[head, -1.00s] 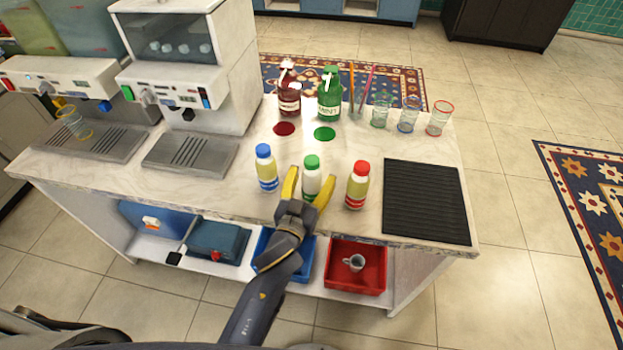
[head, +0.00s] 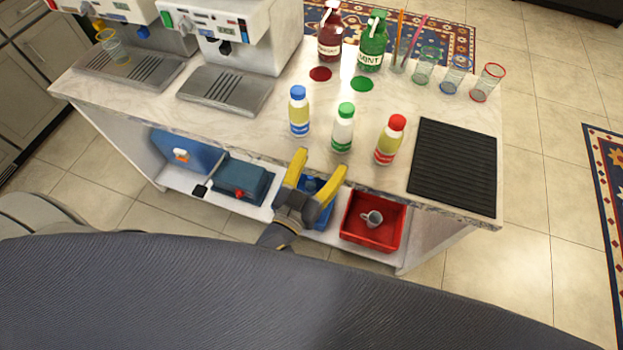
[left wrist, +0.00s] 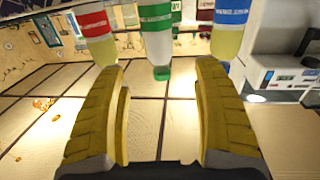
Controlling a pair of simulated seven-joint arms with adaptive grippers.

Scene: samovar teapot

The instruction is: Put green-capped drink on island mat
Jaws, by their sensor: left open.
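The green-capped drink (head: 343,132), a white bottle with a green band, stands upright on the white island counter between two other drinks. The island mat (head: 455,165), black and ribbed, lies at the counter's right end with nothing on it. My left gripper (head: 321,163) has yellow fingers, open and empty, in front of the counter's near edge, pointing toward the green-capped drink and apart from it. In the upside-down left wrist view the green-capped drink (left wrist: 157,42) shows beyond the gap between the fingers (left wrist: 160,75). My right gripper is not in view.
A blue-capped drink (head: 299,115) stands close on the left, a red-capped drink (head: 388,142) close on the right. Behind are a green bottle (head: 373,45), a dark red bottle (head: 330,35) and glasses (head: 456,76). A red bin (head: 374,235) sits on the shelf below.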

